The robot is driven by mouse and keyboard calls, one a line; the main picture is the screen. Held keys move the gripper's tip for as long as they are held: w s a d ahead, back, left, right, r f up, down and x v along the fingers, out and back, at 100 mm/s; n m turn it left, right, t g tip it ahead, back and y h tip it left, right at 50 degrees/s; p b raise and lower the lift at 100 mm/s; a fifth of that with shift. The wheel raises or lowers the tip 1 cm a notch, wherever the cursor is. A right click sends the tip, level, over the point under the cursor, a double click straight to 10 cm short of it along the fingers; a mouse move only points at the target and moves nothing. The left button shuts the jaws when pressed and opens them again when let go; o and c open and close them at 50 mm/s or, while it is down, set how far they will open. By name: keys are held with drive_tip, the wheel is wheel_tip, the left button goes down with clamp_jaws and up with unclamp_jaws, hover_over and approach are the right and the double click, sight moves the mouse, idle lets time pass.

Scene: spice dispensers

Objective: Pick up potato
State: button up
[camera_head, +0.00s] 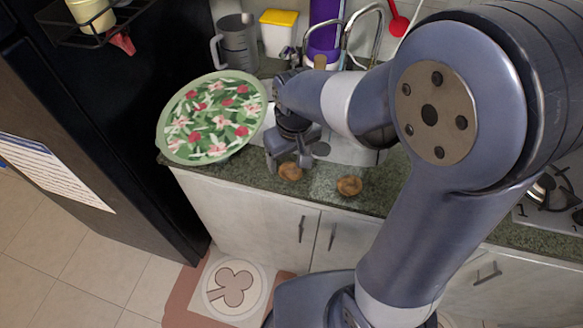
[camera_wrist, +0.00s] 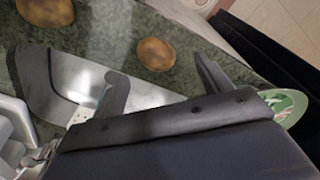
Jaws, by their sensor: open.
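Two brown potatoes lie on the dark green counter near its front edge. One potato (camera_head: 291,172) is just below my gripper (camera_head: 288,158) in the head view. It also shows in the wrist view (camera_wrist: 155,54), beyond and roughly between my fingertips (camera_wrist: 160,76). The other potato (camera_head: 349,186) lies to the right in the head view and at the upper left of the wrist view (camera_wrist: 45,11). My gripper is open, its fingers spread, with nothing between them. I cannot tell its exact height above the near potato.
A large floral plate (camera_head: 212,117) is left of my gripper. The metal sink (camera_wrist: 85,80) lies behind the potatoes. A grey pitcher (camera_head: 238,42), a yellow-lidded container (camera_head: 279,35) and the tap (camera_head: 366,20) stand behind. A black fridge (camera_head: 130,130) is at left.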

sight(291, 167)
drive_tip(key=shift+w+f+p, duration=0.2)
drive_tip(key=shift+f+p, duration=0.05)
drive_tip(key=shift+f, duration=1.35)
drive_tip(key=shift+w+f+p, duration=0.2)
drive_tip(key=shift+f, duration=1.35)
drive_tip(key=c, duration=1.1)
